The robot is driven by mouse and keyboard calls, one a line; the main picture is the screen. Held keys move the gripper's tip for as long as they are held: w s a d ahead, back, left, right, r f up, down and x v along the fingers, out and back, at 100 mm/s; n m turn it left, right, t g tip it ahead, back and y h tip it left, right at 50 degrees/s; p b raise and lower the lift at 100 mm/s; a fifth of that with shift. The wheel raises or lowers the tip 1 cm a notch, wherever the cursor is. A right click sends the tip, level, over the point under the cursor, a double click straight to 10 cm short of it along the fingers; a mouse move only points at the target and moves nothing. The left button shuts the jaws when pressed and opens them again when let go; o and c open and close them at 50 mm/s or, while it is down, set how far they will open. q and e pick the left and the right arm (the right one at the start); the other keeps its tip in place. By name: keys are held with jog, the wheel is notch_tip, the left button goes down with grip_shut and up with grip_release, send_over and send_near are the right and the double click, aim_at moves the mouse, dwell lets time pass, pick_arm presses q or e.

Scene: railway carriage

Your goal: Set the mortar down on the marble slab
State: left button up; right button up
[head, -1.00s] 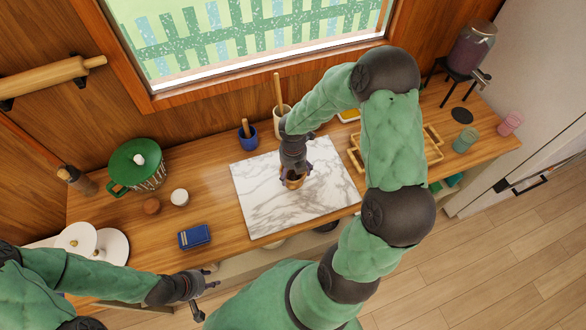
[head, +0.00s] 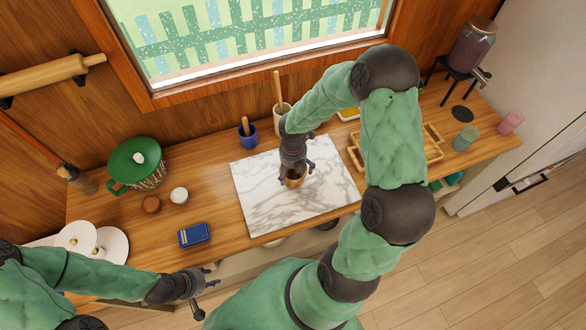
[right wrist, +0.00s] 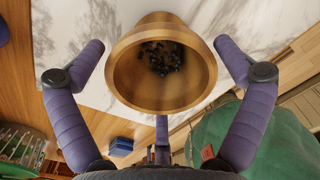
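The mortar is a small brown wooden cup (head: 295,181) standing on the white, grey-veined marble slab (head: 260,205). The right wrist view shows its round mouth (right wrist: 163,62) with dark bits inside. My right gripper (head: 297,178) is over the mortar. Its purple fingers (right wrist: 162,75) are spread wide on either side, with gaps between them and the mortar walls, so it is open and holds nothing. Its palm hides part of the mortar in the head view. My left gripper (head: 207,288) is open and empty in front of the counter's front edge.
A blue cup (head: 248,138) and a cream crock (head: 281,122) stand behind the slab. A bamboo tray (head: 432,146) is at its right. A blue box (head: 194,235), a white jar (head: 179,196) and a green pot (head: 137,163) are to the left.

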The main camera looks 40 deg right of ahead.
notch_tip(320, 180, up, 12)
dwell(0.7)
jog(key=shift+c, duration=0.3)
grip_shut()
dwell(1.0)
dwell(0.4)
